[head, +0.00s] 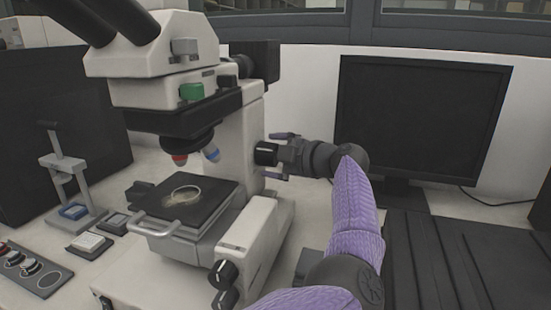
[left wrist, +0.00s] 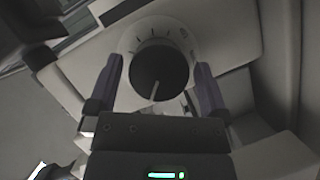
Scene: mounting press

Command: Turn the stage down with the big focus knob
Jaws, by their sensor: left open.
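A black round knob (head: 265,154) sticks out of the right side of the microscope's column. My left gripper (head: 274,154) is open, with one finger above and one below this knob. In the left wrist view the knob (left wrist: 158,72) has a white pointer line and a scale behind it. It lies between the purple fingers, with gaps visible on both sides. My right gripper is not in view.
Two smaller black knobs, one at the front of the base (head: 223,273), sit lower down. A dark monitor (head: 425,120) stands behind my left arm. A small hand press (head: 65,175) and a tray of mounts (head: 30,270) are at left.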

